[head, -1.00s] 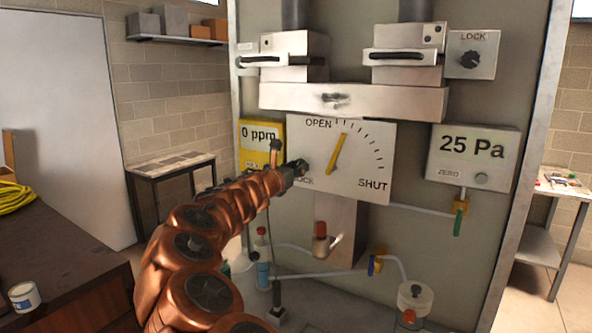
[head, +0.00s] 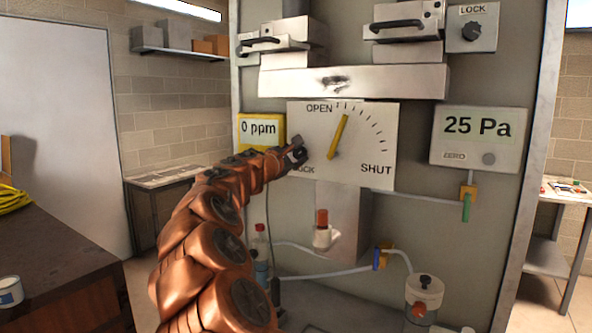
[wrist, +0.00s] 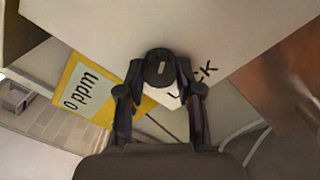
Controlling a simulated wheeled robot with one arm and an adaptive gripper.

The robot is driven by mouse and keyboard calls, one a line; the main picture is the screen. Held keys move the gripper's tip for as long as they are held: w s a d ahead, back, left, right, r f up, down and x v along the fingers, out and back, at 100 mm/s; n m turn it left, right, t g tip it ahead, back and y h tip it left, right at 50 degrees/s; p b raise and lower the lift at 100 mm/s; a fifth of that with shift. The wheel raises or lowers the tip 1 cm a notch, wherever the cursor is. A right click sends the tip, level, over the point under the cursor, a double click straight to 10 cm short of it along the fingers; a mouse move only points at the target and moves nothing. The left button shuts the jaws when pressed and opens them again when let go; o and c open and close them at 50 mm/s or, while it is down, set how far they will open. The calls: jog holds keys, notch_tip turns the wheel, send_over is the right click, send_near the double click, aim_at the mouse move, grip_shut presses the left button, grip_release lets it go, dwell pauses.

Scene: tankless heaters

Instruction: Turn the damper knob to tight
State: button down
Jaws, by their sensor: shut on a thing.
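The white damper plate (head: 360,155) on the grey panel carries a yellow pointer (head: 339,135), a scale from OPEN to SHUT, and a partly hidden label ending in "CK" at its lower left. The pointer leans up and slightly right, near the OPEN end. My gripper (head: 299,154) is at the plate's lower left edge. In the wrist view a round black knob (wrist: 160,67) with a short pale mark sits between my fingertips (wrist: 160,88), beside that label. The fingers are shut on the knob. In the head view my gripper mostly hides the knob.
A yellow meter (head: 261,131) reading 0 ppm is just left of my gripper. A gauge (head: 475,138) reading 25 Pa is to the right. A LOCK knob box (head: 472,27) is at upper right. Valves, tubes and a jar (head: 425,292) stand below the plate.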

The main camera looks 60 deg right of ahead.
jog(key=c, duration=1.9)
grip_release()
jog(key=m+b, duration=0.4)
jog(key=b, duration=0.1)
jog(key=m+b, duration=0.2)
jog(key=shift+f+m+b, duration=0.3)
jog(key=shift+f+m, duration=0.1)
jog(key=m+b, duration=0.1)
jog(key=m, duration=0.1)
jog(key=m+b, duration=0.1)
jog(key=b, duration=0.1)
jog(key=shift+w+r+m+g+b, duration=0.1)
jog(key=shift+r+m+g+b, duration=0.1)
jog(key=shift+m+g+b, duration=0.15)
grip_shut()
jog(key=shift+r+m, duration=0.15)
jog(key=shift+m, duration=0.2)
jog(key=o, duration=1.2)
grip_release()
jog(key=shift+r, duration=0.1)
jog(key=shift+c, duration=0.2)
jog(key=a, duration=1.2)
jog(key=shift+s+f, duration=0.25)
jog(key=shift+f, duration=0.05)
